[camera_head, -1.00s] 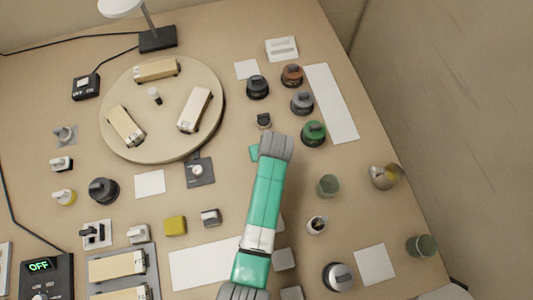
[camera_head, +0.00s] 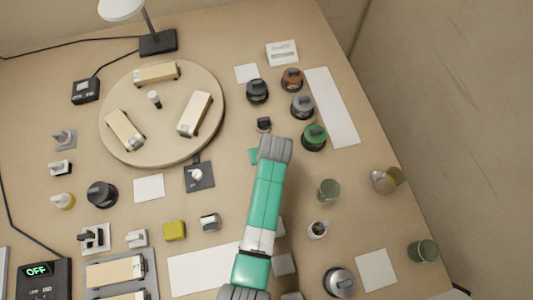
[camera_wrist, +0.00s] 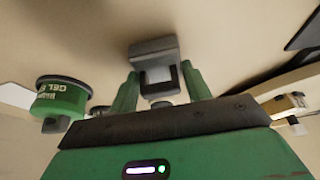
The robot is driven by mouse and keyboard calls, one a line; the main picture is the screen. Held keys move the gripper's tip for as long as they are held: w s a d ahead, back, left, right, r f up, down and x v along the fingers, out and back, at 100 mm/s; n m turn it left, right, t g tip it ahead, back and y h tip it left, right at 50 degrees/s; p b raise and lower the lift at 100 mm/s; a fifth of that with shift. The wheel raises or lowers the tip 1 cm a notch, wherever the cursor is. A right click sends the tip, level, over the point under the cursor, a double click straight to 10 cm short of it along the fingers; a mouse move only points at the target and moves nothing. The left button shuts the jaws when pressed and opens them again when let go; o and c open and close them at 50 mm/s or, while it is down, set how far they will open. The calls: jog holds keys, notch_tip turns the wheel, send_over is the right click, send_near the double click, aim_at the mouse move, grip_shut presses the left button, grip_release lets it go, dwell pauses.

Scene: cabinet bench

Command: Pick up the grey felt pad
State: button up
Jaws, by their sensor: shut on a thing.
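My gripper (camera_wrist: 160,80) is shut on a small dark grey piece (camera_wrist: 152,51) with a pale square face, seen between the two green fingers in the wrist view. I take this piece to be the grey felt pad. The wrist view looks upside down, with the tabletop toward the top, so clearance below the piece cannot be told. In the head view my arm's grey wrist hides most of the grasp; one teal fingertip (camera_head: 254,156) shows at its left. A small dark piece (camera_head: 264,124) shows just beyond the wrist; I cannot tell whether it is the held one.
A green-topped jar (camera_head: 314,137) stands close right of my wrist and shows at left in the wrist view (camera_wrist: 60,98). Several knobbed jars stand beyond it. A round turntable (camera_head: 205,137) with boxes is at left. A white strip (camera_head: 332,105) lies right.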

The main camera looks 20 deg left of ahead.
jog(key=v, duration=0.1)
jog(key=p+v, duration=0.1)
jog(key=v, duration=0.1)
jog(key=shift+w+a+r, duration=0.15)
jog(key=shift+a+r, duration=0.05)
jog(key=shift+r, duration=0.05)
jog(key=s+d+p, duration=0.1)
jog(key=s, duration=0.3)
jog(key=s+d+p, duration=0.1)
jog(key=s+d, duration=0.1)
jog(key=s, duration=0.3)
jog(key=s+d+r+p, duration=0.1)
jog(key=s+d+p, duration=0.1)
jog(key=s, duration=0.3)
jog(key=shift+s+d+r, duration=0.1)
jog(key=shift+s+d, duration=0.05)
jog(key=shift+d, duration=0.1)
jog(key=shift+o, duration=0.8)
jog(key=shift+r, duration=0.1)
jog(key=shift+c, duration=0.4)
